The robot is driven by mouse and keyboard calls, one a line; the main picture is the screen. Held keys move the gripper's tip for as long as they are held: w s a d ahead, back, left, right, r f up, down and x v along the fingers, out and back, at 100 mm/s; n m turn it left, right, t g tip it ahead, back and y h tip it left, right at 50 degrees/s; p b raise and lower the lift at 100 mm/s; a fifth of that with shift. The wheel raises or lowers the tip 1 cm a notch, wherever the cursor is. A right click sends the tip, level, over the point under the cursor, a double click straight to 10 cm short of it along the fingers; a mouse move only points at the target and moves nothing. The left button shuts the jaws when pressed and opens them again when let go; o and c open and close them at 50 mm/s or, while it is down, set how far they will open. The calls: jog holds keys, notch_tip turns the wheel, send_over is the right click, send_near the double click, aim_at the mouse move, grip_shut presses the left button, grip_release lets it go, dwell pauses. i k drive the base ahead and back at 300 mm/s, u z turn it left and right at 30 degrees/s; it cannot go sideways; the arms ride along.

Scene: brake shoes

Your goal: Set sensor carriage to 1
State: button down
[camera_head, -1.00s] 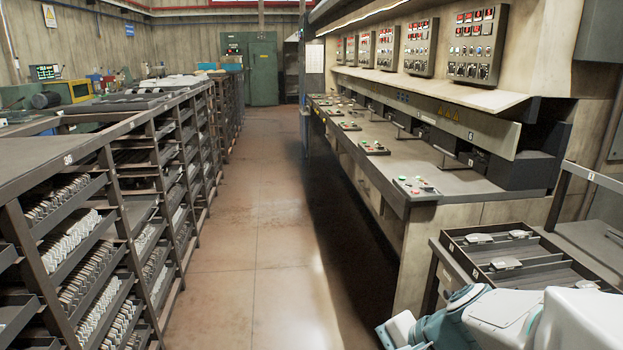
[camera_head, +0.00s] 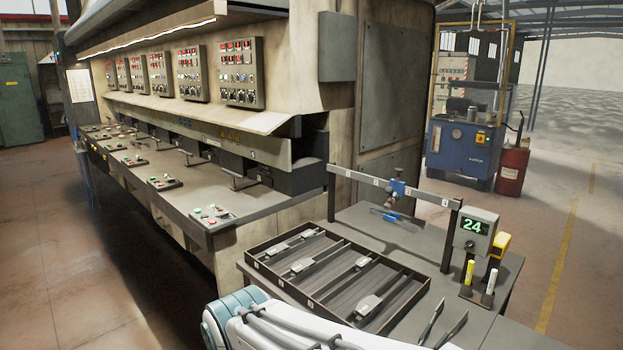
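The rail bears several small white number labels; the leftmost label (camera_head: 338,172) is too small to read for sure. A grey display box (camera_head: 474,233) at the rail's right end shows a green 24. My white and teal arm crosses the bottom edge, left of and nearer than the rail.
A dark divided tray (camera_head: 262,268) with several brake parts lies on the bench before the rail. Yellow and white markers (camera_head: 489,280) stand by the display box. A long press line (camera_head: 190,165) stands left.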

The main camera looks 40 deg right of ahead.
aim_at(398, 186)
jog(key=z, duration=1.7)
jog(key=k, duration=0.4)
jog(key=z, duration=0.3)
jog(key=i, duration=0.8)
